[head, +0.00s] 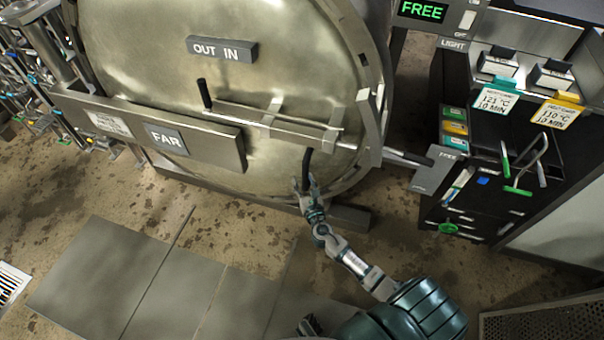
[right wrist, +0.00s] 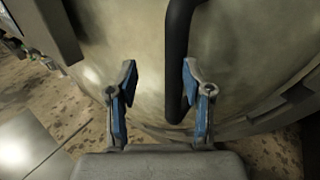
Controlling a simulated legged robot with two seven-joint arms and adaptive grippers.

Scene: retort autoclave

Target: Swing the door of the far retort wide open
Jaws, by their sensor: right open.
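The far retort's big round metal door (head: 300,60) fills the upper middle of the head view and looks shut. A bar (head: 265,118) crosses its face, with a black upright grip (head: 204,95) at the left and a black hanging grip (head: 307,160) at the right. The FAR plate (head: 167,139) is on a grey beam left of the bar. My right gripper (head: 307,188) is open at the lower end of the hanging grip. In the right wrist view the black grip (right wrist: 178,60) shows between the spread fingers, nearer the right one; contact is unclear.
A dark cabinet with a green FREE display (head: 422,11), coloured tags (head: 495,96) and hanging tools (head: 525,165) stands right of the door. Grey floor plates (head: 100,275) lie at the lower left. Open floor shows below the door.

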